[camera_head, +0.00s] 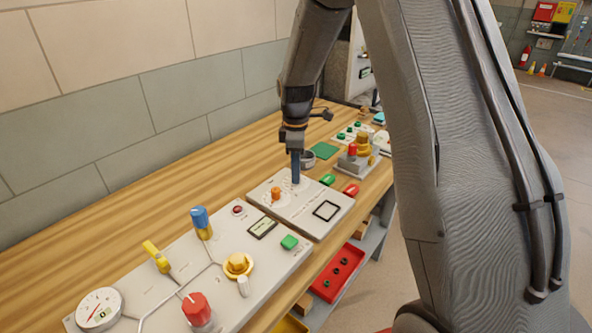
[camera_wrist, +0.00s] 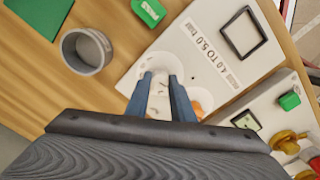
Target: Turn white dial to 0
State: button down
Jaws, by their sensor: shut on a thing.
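The white dial (camera_wrist: 160,80) sits on a light grey panel (camera_head: 322,197) on the wooden bench, with pale round scale plates around its knobs. My gripper (camera_wrist: 161,96) points down at the panel, its two blue fingers on either side of the dial and shut on it. In the head view my gripper (camera_head: 295,180) hides most of the dial. The scale's numbers are too small or covered to read. An orange knob (camera_head: 275,194) stands beside the dial on the same panel, partly hidden by a finger in the wrist view.
A nearer panel bears a gauge (camera_head: 99,309), a red knob (camera_head: 197,309), a blue-handled valve (camera_head: 201,221) and a yellow lever (camera_head: 156,256). A grey cup (camera_wrist: 86,51) and a green block (camera_wrist: 149,10) stand close to my gripper. A wall runs along the left.

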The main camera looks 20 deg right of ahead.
jog(key=shift+w+a+r+n, duration=0.1)
jog(key=shift+n, duration=0.4)
jog(key=c, duration=1.6)
grip_release()
jog(key=shift+o, duration=0.3)
notch_tip(320, 180, up, 8)
jog(key=shift+f+b, duration=0.1)
jog(key=shift+b, duration=0.9)
